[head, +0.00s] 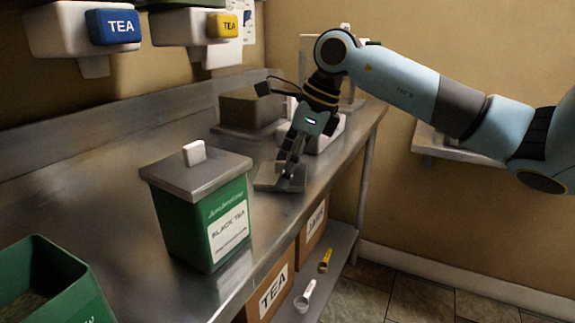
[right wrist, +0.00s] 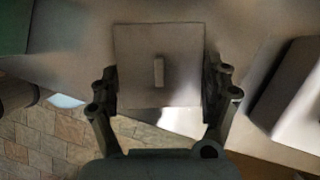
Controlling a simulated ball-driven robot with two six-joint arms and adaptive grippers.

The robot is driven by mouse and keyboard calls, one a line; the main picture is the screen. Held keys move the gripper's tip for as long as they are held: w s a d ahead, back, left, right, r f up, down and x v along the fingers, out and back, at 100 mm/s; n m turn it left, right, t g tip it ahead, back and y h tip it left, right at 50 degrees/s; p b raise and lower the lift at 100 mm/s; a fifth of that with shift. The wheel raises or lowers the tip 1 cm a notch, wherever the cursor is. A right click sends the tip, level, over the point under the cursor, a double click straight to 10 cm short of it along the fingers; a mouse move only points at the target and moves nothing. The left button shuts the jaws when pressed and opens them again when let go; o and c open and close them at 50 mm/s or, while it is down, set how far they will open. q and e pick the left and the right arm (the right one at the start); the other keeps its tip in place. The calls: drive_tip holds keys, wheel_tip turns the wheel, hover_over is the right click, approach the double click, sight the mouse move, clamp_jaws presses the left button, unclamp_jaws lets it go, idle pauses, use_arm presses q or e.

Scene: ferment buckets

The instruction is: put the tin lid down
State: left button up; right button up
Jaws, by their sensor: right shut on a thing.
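The tin lid (head: 268,180) is a flat grey square, low over or on the steel counter towards its right end; I cannot tell if it touches the counter. In the right wrist view the lid (right wrist: 180,45) lies between the fingers, with a small upright knob in its middle. My right gripper (head: 290,165) points down, shut on the lid. Its fingers also show at the lid's left and right sides in the right wrist view (right wrist: 160,88). An open green tin (head: 60,290) stands at the lower left with no lid. My left gripper is not in view.
A green black-tea tin (head: 210,215) with its own grey lid (head: 195,176) stands left of the gripper. A dark brown container (head: 250,108) stands behind on the counter (head: 130,160). Dispensers hang on the wall above. Tea boxes (head: 272,290) and scoops are on the shelf below.

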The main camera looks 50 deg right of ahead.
drive_tip(key=o, duration=0.9)
drive_tip(key=shift+o, duration=0.2)
drive_tip(key=p+v, duration=0.3)
drive_tip(key=v, duration=0.9)
